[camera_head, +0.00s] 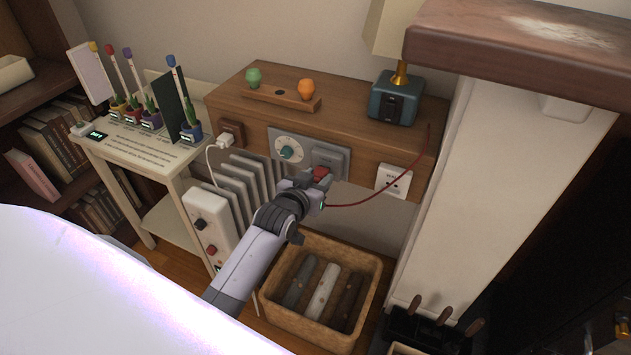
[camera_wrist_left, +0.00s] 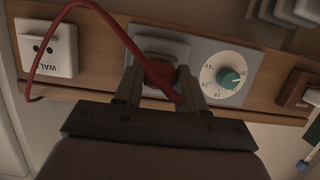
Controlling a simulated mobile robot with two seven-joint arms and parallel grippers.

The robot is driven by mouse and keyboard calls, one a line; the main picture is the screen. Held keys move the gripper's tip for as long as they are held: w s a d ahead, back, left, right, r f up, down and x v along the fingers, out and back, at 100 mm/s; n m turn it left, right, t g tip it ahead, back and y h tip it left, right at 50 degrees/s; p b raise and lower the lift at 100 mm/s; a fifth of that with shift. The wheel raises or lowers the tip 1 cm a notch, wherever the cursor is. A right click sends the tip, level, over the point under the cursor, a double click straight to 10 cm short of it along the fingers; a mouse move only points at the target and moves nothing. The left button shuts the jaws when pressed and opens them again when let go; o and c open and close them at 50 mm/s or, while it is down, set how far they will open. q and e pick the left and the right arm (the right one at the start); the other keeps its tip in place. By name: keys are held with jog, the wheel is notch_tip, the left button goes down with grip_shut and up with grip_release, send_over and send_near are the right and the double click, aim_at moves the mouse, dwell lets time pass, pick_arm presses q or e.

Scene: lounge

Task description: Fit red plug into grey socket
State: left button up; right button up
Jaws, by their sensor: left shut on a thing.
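The red plug (camera_head: 322,173) is held in my left gripper (camera_head: 315,183), right in front of the grey socket (camera_head: 331,157) on the wooden panel. In the left wrist view the plug (camera_wrist_left: 158,75) sits between the two fingers of my left gripper (camera_wrist_left: 160,88), with the grey socket (camera_wrist_left: 160,47) directly behind it. The gripper hides the plug's front, so I cannot tell whether its pins are in the socket. A red cord (camera_head: 380,196) runs from the plug to the right and up the panel. My right gripper is not in view.
A dial with a teal knob (camera_head: 289,150) is left of the socket, and a white wall socket (camera_head: 394,181) is to its right. A white plug (camera_head: 225,140) and a heater (camera_head: 247,190) are further left. A basket of logs (camera_head: 318,290) stands below the arm.

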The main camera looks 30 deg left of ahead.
pick_arm(q)
jog(key=shift+w, duration=0.45)
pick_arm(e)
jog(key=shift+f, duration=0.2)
pick_arm(q)
jog(key=o, duration=1.1)
jog(key=shift+o, duration=0.2)
jog(key=shift+s+r+p, duration=0.3)
jog(key=shift+s+p, duration=0.1)
jog(key=shift+p, duration=0.05)
jog(key=shift+s+r+p, duration=0.15)
jog(key=shift+s+p, duration=0.35)
jog(key=shift+s+r+p, duration=0.1)
jog(key=shift+s+p, duration=0.35)
jog(key=shift+p, duration=0.1)
jog(key=p+v, duration=0.2)
jog(key=v, duration=0.1)
jog(key=shift+s+p, duration=0.1)
jog(key=shift+p, duration=0.3)
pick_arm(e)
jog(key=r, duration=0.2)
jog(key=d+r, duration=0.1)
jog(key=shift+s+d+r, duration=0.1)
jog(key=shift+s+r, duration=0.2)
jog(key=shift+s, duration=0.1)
